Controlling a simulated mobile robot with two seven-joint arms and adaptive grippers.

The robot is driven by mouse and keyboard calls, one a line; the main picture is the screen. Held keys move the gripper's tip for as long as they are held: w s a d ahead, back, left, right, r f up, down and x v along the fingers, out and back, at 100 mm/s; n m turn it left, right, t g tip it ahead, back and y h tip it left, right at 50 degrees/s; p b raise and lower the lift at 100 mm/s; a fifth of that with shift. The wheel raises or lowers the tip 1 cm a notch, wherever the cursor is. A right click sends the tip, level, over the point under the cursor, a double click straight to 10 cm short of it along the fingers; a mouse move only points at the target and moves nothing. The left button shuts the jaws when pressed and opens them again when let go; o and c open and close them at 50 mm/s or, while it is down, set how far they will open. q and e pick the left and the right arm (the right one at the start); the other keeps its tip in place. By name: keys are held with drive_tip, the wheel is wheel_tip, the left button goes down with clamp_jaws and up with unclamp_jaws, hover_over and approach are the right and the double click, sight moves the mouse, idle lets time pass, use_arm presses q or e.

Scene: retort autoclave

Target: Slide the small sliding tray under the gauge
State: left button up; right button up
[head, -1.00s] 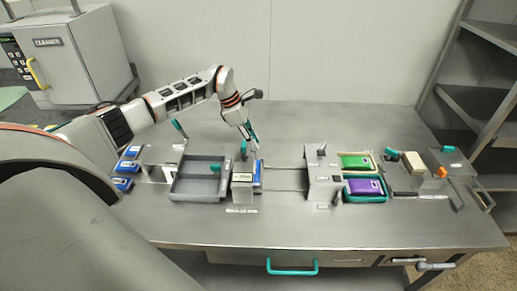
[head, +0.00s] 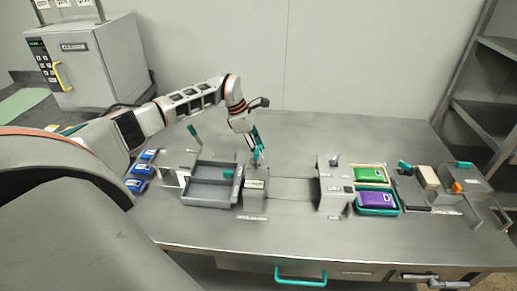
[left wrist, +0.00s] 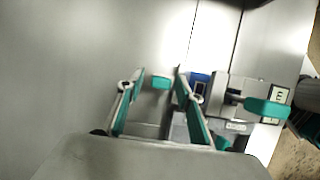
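The gauge appears to be the grey block (head: 255,198) with a label, at the left end of a flat track. In the left wrist view the block (left wrist: 222,92) stands right of my fingers, with a bit of blue (left wrist: 200,78) at its edge, seemingly the small tray's load. The small tray itself is mostly hidden by the block and gripper. My left gripper (head: 258,158) points down just behind the block. In the left wrist view its fingers (left wrist: 160,78) stand apart on either side of a teal knob (left wrist: 160,83), with narrow gaps showing. My right gripper is not in view.
A larger grey tray (head: 208,199) lies left of the block, with blue packs (head: 137,185) beyond. The track (head: 290,190) to the right is clear up to a grey housing (head: 335,192). Green (head: 369,175) and purple (head: 376,199) packs sit beside it.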

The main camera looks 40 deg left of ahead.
use_arm(q)
drive_tip(key=v, duration=1.2)
drive_tip(key=shift+s, duration=0.15)
